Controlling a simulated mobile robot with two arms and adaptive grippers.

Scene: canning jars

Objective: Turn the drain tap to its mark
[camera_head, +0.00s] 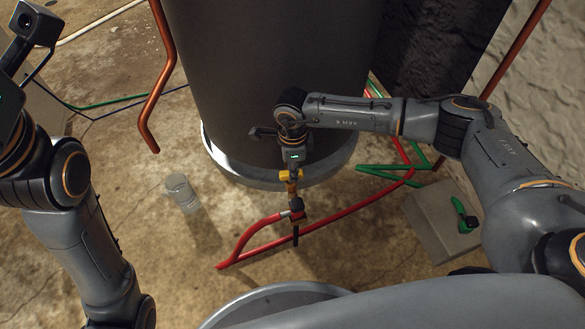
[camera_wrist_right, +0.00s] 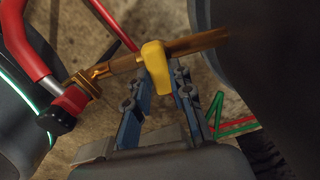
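The drain tap is a brass pipe piece with a yellow handle (camera_head: 291,175), low at the front of the big grey tank. In the right wrist view the yellow handle (camera_wrist_right: 155,72) crosses the brass body (camera_wrist_right: 197,42). My right gripper (camera_head: 293,168) reaches down to it from above. In the wrist view the blue-padded fingers of my right gripper (camera_wrist_right: 161,78) stand on either side of the handle's lower part. Whether they press on it or leave a narrow gap, I cannot tell. I cannot make out a mark. My left gripper is outside the head view.
The grey tank (camera_head: 270,70) stands behind the tap. A red pipe (camera_head: 330,212) runs along the floor below it. A clear jar (camera_head: 181,193) is at left. A grey block (camera_head: 440,215) with a green-handled part is at right. A round metal rim (camera_head: 275,293) is in front.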

